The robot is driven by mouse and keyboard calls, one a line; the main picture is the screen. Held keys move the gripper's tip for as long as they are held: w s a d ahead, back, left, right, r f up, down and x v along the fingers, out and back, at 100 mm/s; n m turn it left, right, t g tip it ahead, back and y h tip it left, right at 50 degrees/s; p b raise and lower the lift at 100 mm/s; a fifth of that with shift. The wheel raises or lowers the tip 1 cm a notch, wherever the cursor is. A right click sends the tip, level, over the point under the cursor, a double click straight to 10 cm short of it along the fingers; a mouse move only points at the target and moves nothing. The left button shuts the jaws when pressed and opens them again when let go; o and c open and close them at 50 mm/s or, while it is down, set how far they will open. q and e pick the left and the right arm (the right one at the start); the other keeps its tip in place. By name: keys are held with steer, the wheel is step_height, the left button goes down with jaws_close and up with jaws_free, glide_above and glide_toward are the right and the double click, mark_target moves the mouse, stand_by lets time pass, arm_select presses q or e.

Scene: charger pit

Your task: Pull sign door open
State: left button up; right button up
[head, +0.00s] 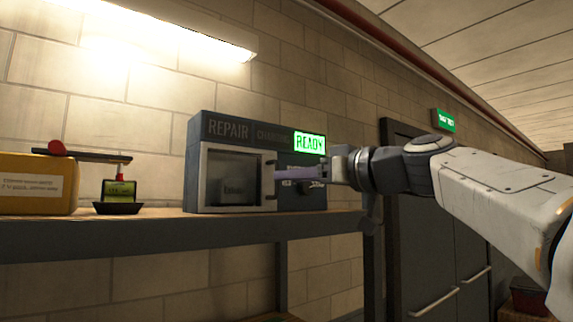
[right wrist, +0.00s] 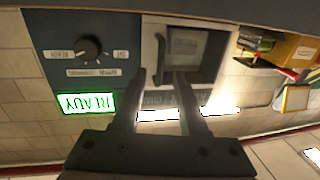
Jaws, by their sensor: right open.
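A dark grey box marked REPAIR (head: 228,128) stands on the shelf, with a lit green READY sign (head: 310,142) at its upper right. Its light-framed door (head: 202,180) has a dark window and looks closed. The door handle (head: 270,188) is an upright bar on the door's right side. My right gripper (head: 282,174) is open beside the handle. In the right wrist view, which is upside down, the handle (right wrist: 160,52) lies just past the gap between the fingertips. I cannot tell whether they touch it. My left gripper is not in view.
The shelf (head: 130,237) also bears a yellow case (head: 38,190) and a small green-lit device (head: 119,190) on a dark tray, left of the box. A dial (right wrist: 90,47) sits beside the door. A dark cabinet (head: 425,255) stands to the right, under my right arm.

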steer(key=shift+p+x, duration=0.3)
steer(key=shift+x, duration=0.85)
jaws_close()
stand_by(0.6)
